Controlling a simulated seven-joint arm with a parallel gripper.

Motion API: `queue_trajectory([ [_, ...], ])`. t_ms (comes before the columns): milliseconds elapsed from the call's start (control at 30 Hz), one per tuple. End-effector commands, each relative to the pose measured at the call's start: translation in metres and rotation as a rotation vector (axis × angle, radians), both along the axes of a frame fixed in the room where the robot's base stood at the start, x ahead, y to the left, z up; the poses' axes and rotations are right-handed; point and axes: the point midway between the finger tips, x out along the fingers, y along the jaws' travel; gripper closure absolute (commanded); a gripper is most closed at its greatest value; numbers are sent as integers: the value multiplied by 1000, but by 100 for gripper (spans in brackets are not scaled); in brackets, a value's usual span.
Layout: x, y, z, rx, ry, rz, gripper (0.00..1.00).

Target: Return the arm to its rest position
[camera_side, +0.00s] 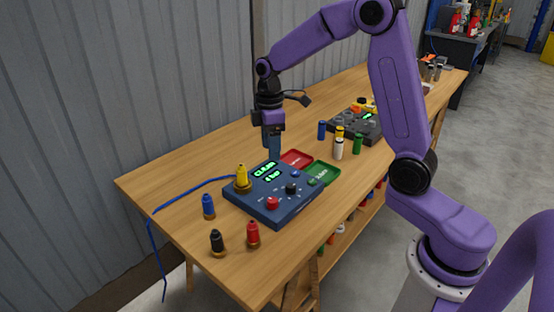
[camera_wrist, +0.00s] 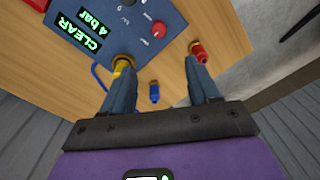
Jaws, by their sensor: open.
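My gripper (camera_side: 272,155) hangs fingers down above the back edge of the blue control box, with my arm reaching over the bench from the right. In the wrist view my gripper (camera_wrist: 163,75) has its two fingers spread, with nothing held between them. The blue control box (camera_side: 285,212) has a lit display reading "CLEAR 4 bar" (camera_wrist: 86,30), a red knob and a black knob. A yellow extinguisher-shaped piece (camera_side: 241,176) stands upright at the box's left corner. A blue piece (camera_side: 208,206), a black piece (camera_side: 217,242) and a red piece (camera_side: 253,234) stand in front of it.
A red tray (camera_side: 297,158) and a green tray (camera_side: 326,173) adjoin the box. Blue, yellow, white (camera_side: 338,149) and green cylinders stand behind them, near a dark device (camera_side: 372,137). A blue cable (camera_side: 190,189) runs over the bench's left edge. A corrugated wall (camera_side: 130,80) is behind.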

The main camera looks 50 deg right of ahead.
Motion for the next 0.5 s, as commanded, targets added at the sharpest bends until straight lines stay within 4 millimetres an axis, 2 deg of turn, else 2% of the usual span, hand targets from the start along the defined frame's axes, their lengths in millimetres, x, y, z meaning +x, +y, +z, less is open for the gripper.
queue_trajectory([
  [167, -20, 21, 7, -4, -6, 15, 40],
  [300, -49, 44, 14, -8, -11, 27, 40],
  [500, -97, 68, 21, -12, -21, 40, 40],
])
